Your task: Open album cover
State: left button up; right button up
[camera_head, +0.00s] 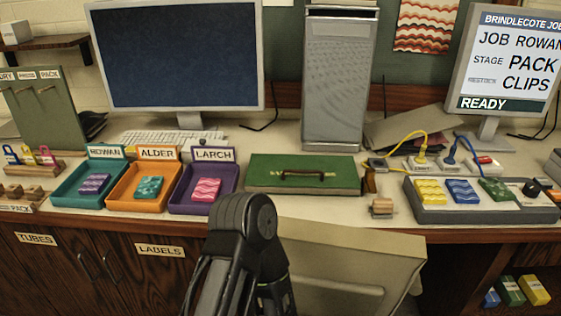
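The album (270,178) lies flat on the desk in the middle, between the purple tray and the grey pad. Its green cover looks shut, with a dark handle (312,176) across the top. A dark jointed link of one of my arms rises at the bottom centre, in front of the desk and below the album. I cannot tell which arm it is. Neither gripper shows, so their fingers are hidden from me.
Teal (62,195), orange (118,200) and purple (178,203) trays, each holding a patterned piece, stand left of the album. A grey pad (480,213) with colored pieces and a small wooden roller (382,207) are to the right. A beige chair back (390,262) stands in front.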

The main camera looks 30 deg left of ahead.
aim_at(278, 170)
jog(key=k+j+z, duration=0.3)
jog(key=k+j, duration=0.4)
jog(key=k, duration=0.15)
